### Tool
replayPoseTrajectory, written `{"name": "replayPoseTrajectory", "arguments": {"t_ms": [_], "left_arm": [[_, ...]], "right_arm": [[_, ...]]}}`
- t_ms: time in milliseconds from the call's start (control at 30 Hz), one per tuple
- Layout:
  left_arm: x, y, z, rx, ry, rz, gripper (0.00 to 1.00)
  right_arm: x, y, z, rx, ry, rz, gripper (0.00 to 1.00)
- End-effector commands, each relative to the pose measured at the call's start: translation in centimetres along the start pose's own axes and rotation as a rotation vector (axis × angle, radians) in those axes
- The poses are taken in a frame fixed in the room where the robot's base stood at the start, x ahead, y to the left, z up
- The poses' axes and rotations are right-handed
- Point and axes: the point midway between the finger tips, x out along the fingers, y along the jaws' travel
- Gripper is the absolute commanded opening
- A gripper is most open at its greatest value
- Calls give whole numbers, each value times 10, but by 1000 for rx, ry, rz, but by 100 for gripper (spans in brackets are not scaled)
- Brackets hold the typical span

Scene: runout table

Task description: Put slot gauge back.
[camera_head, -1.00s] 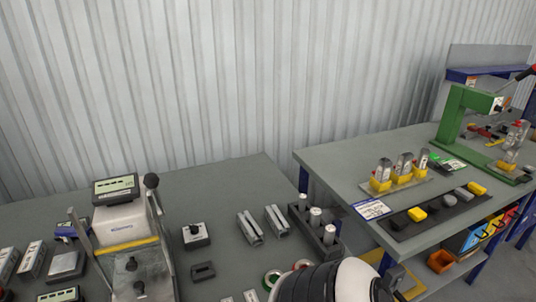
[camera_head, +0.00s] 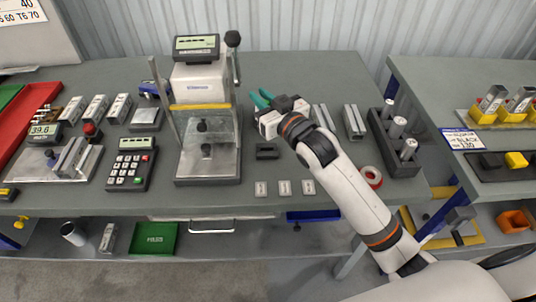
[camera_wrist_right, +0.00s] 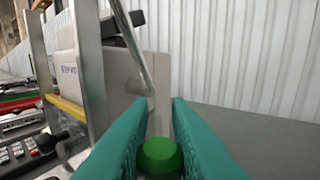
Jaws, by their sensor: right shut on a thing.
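My right gripper (camera_head: 261,98) is in the head view, just right of the white press-like device on the left bench. Its teal fingers also fill the lower part of the right wrist view (camera_wrist_right: 160,140). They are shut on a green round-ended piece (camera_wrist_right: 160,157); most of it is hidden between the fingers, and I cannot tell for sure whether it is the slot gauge. A small dark block with a recess (camera_head: 267,151) lies on the bench below the gripper in the picture. My left gripper is out of view.
The white device (camera_head: 204,85) with metal posts stands close left of the gripper. Metal bars (camera_head: 354,122) and a dark rack with cylinders (camera_head: 398,160) stand to the right. Small labelled plates (camera_head: 284,188) lie near the front edge. A calculator-like unit (camera_head: 131,165) sits left.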

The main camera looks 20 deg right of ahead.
Motion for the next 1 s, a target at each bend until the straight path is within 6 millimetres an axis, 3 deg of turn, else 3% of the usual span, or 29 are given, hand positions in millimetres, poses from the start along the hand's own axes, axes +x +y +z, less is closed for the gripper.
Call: {"name": "replayPoseTrajectory", "arguments": {"t_ms": [133,400,733,1000], "left_arm": [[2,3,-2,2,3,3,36],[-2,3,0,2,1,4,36],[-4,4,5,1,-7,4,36],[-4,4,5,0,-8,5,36]], "right_arm": [[10,-8,-1,0,3,-1,0],[10,-8,-47,2,3,-1,0],[10,-7,-86,2,2,-1,0],[10,-7,-92,0,-2,0,0]]}}
